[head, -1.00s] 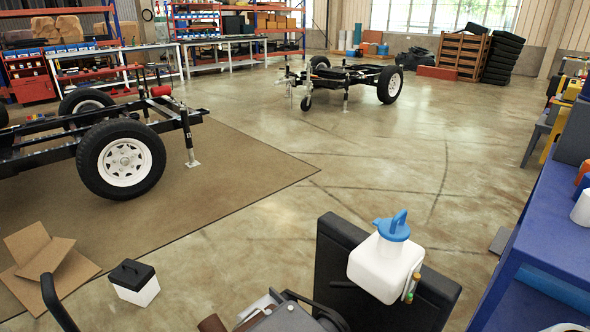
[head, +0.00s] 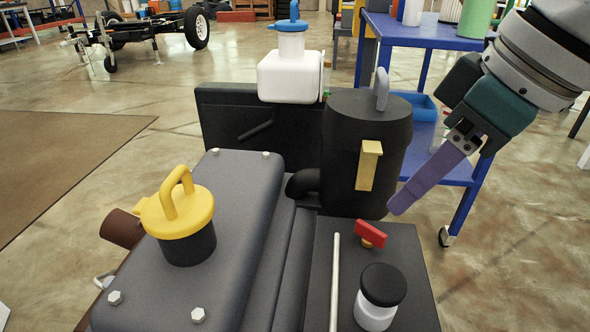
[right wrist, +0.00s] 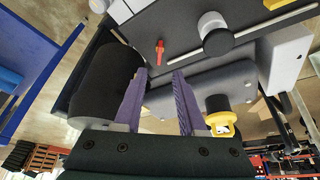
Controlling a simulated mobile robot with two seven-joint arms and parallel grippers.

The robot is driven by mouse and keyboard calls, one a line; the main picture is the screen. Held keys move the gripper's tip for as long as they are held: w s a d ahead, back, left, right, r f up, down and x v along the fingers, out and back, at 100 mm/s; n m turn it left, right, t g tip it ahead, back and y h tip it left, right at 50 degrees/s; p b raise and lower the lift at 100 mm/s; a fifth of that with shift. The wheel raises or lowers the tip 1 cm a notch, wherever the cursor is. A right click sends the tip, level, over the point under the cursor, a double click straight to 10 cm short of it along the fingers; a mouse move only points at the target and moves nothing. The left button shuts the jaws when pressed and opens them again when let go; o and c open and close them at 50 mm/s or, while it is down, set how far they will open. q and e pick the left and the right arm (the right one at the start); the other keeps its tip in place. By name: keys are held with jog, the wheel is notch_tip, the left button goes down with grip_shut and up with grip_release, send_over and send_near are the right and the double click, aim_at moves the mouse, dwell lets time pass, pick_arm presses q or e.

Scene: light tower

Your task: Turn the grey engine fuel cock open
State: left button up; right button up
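The grey engine (head: 235,205) fills the lower middle of the head view. A small red lever on a brass-coloured base, which looks like its fuel cock (head: 370,233), sits on the dark block at the right. The lever slants from upper left to lower right. It also shows in the right wrist view, as a red lever (right wrist: 159,50) beyond the fingertips. My right gripper (head: 397,208) has purple fingers, slanting down above and to the right of the lever, apart from it. In the wrist view its fingers (right wrist: 161,72) are spread with nothing between them. My left gripper is out of view.
A black canister (head: 340,150) with a yellow tab stands behind the lever, close to my right fingers. A black-capped white jar (head: 376,298), a white rod (head: 335,280) and a yellow cap (head: 178,212) are nearby. A blue cart (head: 425,35) stands behind at the right.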

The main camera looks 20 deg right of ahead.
aim_at(372, 228)
jog(key=b+x, duration=0.4)
jog(key=x, duration=0.4)
jog(key=shift+w+f, duration=0.1)
jog(key=shift+f, duration=0.05)
jog(key=shift+c, duration=0.2)
jog(key=shift+c, duration=0.7)
grip_shut()
